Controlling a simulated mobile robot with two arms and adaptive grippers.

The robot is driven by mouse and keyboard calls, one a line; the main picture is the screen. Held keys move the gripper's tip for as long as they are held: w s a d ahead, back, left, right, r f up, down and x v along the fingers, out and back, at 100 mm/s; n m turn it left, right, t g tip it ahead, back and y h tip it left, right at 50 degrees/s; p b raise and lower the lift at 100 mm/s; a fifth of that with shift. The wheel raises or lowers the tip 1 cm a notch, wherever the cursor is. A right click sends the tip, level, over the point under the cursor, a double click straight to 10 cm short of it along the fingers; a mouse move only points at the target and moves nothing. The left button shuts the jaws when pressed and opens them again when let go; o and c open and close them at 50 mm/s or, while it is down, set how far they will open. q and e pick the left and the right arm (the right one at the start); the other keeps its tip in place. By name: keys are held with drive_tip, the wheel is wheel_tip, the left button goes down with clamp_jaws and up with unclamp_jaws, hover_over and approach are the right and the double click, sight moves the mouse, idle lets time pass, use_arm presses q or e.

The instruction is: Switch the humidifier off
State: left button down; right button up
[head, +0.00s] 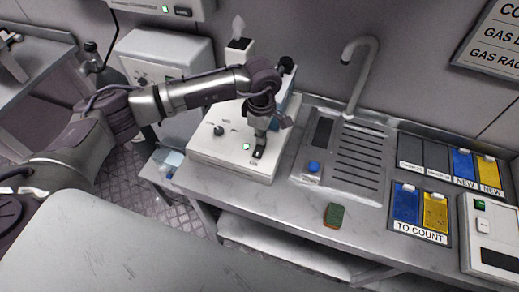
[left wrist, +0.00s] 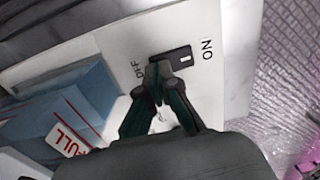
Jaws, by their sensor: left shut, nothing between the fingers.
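The humidifier is likely the white box (head: 215,150) on the counter, with a dark knob, a lit green lamp (head: 247,147) and a small black switch (head: 259,153) on its top. In the left wrist view the switch (left wrist: 182,57) sits between the words OFF and ON. My left gripper (head: 263,133) is shut and empty, pointing down over the box. In the left wrist view its fingertips (left wrist: 158,66) are at the OFF end of the switch. I cannot tell whether they touch it. My right gripper is out of view.
Blue and yellow trays (head: 420,237) lie farther right. The front counter is mostly clear.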

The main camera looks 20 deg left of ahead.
use_arm(q)
drive_tip(key=shift+f+b, duration=0.65)
drive_tip(key=shift+f, duration=0.1)
idle(0.3)
drive_tip(key=shift+r+p, duration=1.65)
drive_tip(key=shift+r, duration=1.9)
